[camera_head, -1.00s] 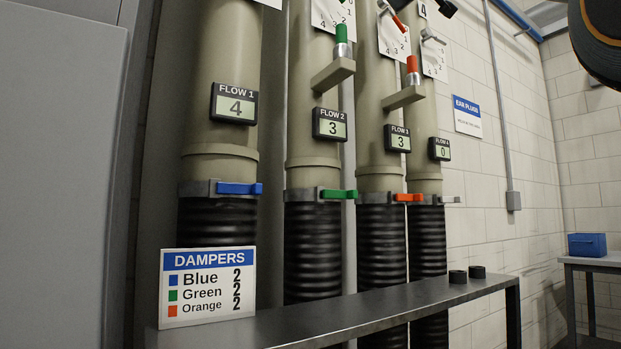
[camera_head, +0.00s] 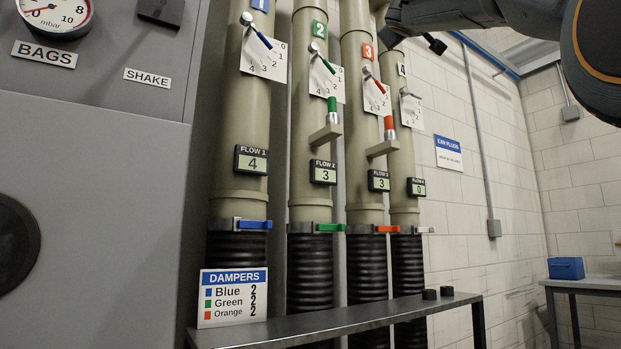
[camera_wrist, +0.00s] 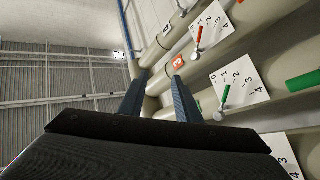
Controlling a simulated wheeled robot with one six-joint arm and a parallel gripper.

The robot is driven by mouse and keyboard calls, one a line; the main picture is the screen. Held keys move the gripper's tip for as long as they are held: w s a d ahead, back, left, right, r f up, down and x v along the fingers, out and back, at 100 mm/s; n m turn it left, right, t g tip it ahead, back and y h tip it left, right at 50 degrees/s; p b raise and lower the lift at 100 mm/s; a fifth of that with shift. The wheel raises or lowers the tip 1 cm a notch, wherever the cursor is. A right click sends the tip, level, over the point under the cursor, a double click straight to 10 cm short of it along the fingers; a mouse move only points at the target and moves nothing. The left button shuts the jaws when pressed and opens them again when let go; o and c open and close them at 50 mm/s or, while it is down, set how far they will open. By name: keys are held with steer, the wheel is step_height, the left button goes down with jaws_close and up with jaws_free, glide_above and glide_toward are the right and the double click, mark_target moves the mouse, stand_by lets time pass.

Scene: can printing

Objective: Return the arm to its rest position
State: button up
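My arm (camera_head: 540,18) reaches in from the top right of the head view, high in front of the pipe tops. My gripper is at the top in the head view (camera_head: 412,32), near the upper part of pipe 4, partly cut off. In the wrist view my gripper (camera_wrist: 158,90) has its two dark blue fingers apart with nothing between them. Behind the fingers are the pipes, a dial plate with a red lever (camera_wrist: 199,36) and one with a green lever (camera_wrist: 225,95). I see no contact between the fingers and the levers.
Four-pipe bank: flow displays read 4 (camera_head: 251,160), 3 (camera_head: 323,172), 3 (camera_head: 379,181) and 0 (camera_head: 416,187). A DAMPERS sign (camera_head: 232,298) stands on a dark bench (camera_head: 335,322). A grey cabinet (camera_head: 90,150) is left. A blue box (camera_head: 566,268) sits on a table at right.

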steer(key=w+a+f+g+y, duration=0.1)
steer(key=w+a+f+g, duration=0.15)
steer(key=f, duration=0.95)
steer(key=w+a+f+g+y, duration=0.1)
steer(key=w+f+g+y, duration=0.15)
steer(key=f, duration=1.05)
steer(key=w+a+f+g+y, duration=0.1)
steer(key=w+a+f+g, duration=0.2)
steer(key=f, duration=0.9)
steer(key=s+a+f+g, duration=0.1)
steer(key=s+f+g, duration=0.1)
steer(key=f, duration=0.6)
steer(key=s+a+f+g, duration=0.1)
steer(key=f+g, duration=0.1)
steer(key=f, duration=0.7)
steer(key=s+a+f+g+y, duration=0.1)
steer(key=s+a+f+g, duration=0.15)
steer(key=s+f, duration=0.75)
steer(key=s+a+f+g+y, duration=0.1)
steer(key=s+f+g+y, duration=0.15)
steer(key=s+f, duration=0.75)
steer(key=s+a+f+g, duration=0.2)
steer(key=s+f+g, duration=0.4)
steer(key=s+f, duration=1.1)
steer(key=w+d+r+m+p, duration=0.1)
steer(key=d+r+p, duration=0.8)
steer(key=p, duration=0.9)
steer(key=shift+w+d+m+h, duration=0.15)
steer(key=shift+w+m+h, duration=0.2)
steer(key=shift+m, duration=0.35)
